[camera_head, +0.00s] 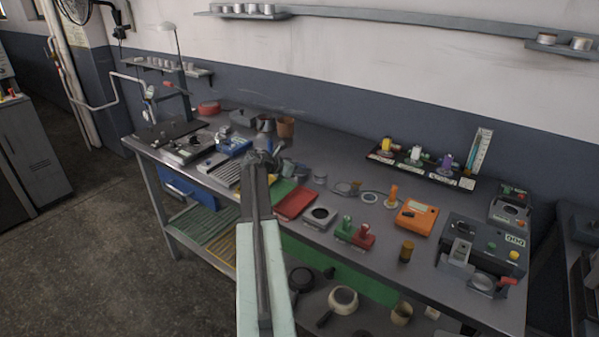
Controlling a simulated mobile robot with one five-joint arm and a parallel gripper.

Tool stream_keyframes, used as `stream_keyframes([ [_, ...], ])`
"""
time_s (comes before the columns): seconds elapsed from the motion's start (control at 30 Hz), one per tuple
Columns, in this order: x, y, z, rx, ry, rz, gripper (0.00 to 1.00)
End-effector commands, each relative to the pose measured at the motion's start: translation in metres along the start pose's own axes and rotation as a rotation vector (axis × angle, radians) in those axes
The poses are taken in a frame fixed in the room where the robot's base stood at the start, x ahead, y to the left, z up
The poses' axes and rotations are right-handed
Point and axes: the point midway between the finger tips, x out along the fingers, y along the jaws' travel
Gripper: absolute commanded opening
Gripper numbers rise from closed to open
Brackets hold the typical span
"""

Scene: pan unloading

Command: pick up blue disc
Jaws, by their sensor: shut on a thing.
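My gripper (262,157) is at the end of my arm, which reaches up from the bottom of the view over the left-middle part of the workbench (335,245). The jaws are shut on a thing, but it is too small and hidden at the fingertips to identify. I cannot make out a clearly blue disc. A pale ring-shaped disc (370,198) lies on the bench, right of my gripper and apart from it.
A blue device (233,147) stands just left of my gripper. A red tray (296,203) and a square grey block with a round opening (320,216) lie to its right. Farther right are red and green handled tools, an orange box (417,217) and a dark machine (485,250).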

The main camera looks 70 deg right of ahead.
Motion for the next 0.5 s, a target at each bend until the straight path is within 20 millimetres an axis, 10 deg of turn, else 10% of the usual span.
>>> stream_keyframes([
  [0.5,-0.022,0.0,0.039,-0.001,0.0,0.0,0.0],
])
